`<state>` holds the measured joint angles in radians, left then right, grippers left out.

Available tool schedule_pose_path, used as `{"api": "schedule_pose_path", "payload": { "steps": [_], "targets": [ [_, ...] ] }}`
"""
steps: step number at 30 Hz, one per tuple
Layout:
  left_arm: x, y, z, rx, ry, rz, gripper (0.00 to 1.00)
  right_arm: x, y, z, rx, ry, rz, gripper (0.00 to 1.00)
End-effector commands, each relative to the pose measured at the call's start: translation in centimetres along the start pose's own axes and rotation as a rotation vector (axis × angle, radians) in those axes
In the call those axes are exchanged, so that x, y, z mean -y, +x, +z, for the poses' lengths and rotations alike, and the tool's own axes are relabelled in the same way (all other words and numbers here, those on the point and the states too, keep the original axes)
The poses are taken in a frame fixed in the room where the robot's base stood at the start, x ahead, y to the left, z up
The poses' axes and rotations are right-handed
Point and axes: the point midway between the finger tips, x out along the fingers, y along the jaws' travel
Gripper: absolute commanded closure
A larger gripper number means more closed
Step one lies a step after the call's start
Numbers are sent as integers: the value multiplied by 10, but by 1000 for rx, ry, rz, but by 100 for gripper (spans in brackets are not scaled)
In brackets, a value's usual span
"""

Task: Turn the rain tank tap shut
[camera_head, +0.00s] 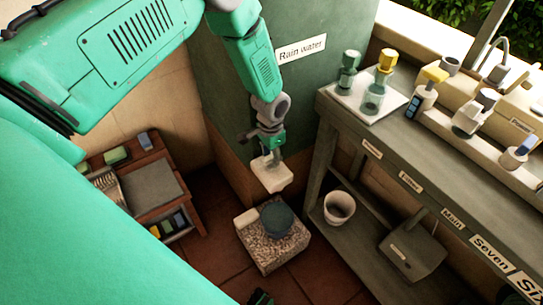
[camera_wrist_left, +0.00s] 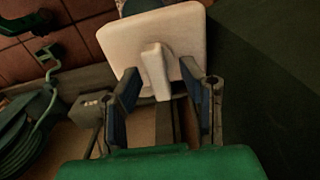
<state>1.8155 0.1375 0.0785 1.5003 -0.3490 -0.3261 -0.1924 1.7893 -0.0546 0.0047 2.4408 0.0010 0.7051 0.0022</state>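The dark green rain tank (camera_head: 225,75) carries a "Rain water" label. A cream-white block (camera_head: 271,176), which I take for the tap, sits low by the tank above a dark bowl. In the left wrist view it is a pale plate (camera_wrist_left: 112,42) with a raised bar, the handle (camera_wrist_left: 155,72). My left gripper (camera_head: 266,157) comes down onto it from above. In the wrist view its blue-padded fingers (camera_wrist_left: 163,92) are apart, one on each side of the bar, with gaps showing. Contact is unclear. A small dark piece (camera_head: 262,298) at the bottom edge may be my right gripper.
The dark bowl (camera_head: 277,220) stands on a speckled stone block (camera_head: 268,252). A grey bench (camera_head: 385,150) with bottles and a white bucket (camera_head: 339,207) on its lower shelf is at right. A wooden stand (camera_head: 186,206) is at left. Some tiled floor is clear.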

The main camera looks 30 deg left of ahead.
Motion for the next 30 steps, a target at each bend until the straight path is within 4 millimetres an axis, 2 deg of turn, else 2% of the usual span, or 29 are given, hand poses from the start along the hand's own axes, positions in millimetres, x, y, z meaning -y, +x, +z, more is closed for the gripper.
{"api": "schedule_pose_path", "payload": {
  "steps": [8,11,21,25,30],
  "targets": [
    [-1,-4,0,0,-1,1,65,0,-1,2,-3,0,0,60],
    [0,-17,-1,-1,-1,1,65,0,-1,2,-3,0,0,60],
    [0,-87,-1,-2,-2,1,65,0,-1,2,-3,0,0,60],
    [1,-106,-1,0,-2,1,65,0,-1,2,-3,0,0,60],
    [0,-117,0,2,-1,2,65,0,-1,2,-3,0,0,60]
  ]
}}
